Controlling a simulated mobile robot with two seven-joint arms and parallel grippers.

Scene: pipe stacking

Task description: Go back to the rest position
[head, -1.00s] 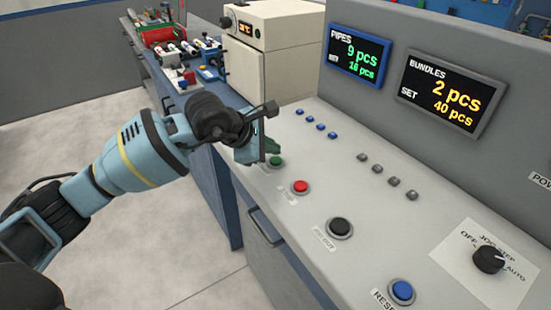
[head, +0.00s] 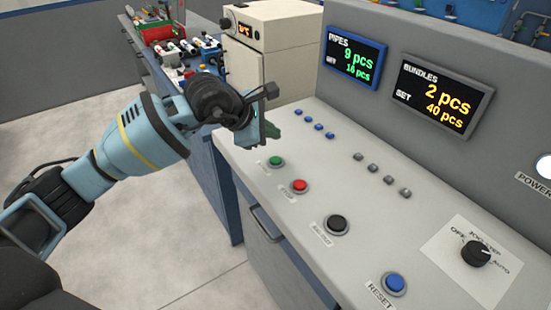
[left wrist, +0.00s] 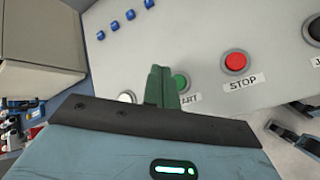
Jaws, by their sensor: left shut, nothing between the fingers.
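My left gripper (head: 272,131) is shut and empty. It is above the left end of the grey control panel (head: 330,170), up and left of the green start button (head: 277,161). In the left wrist view its green fingers (left wrist: 160,88) are together and partly cover the green button (left wrist: 180,83). The red stop button (head: 299,186) is in the open on the panel, and it also shows in the left wrist view (left wrist: 235,62). My right gripper is not in view.
A black button (head: 338,225), a blue reset button (head: 396,284) and a black selector knob (head: 476,253) are on the panel. Two displays, pipes (head: 354,58) and bundles (head: 440,93), stand behind. A beige box (head: 265,50) and a blue workbench (head: 205,150) are at the back left.

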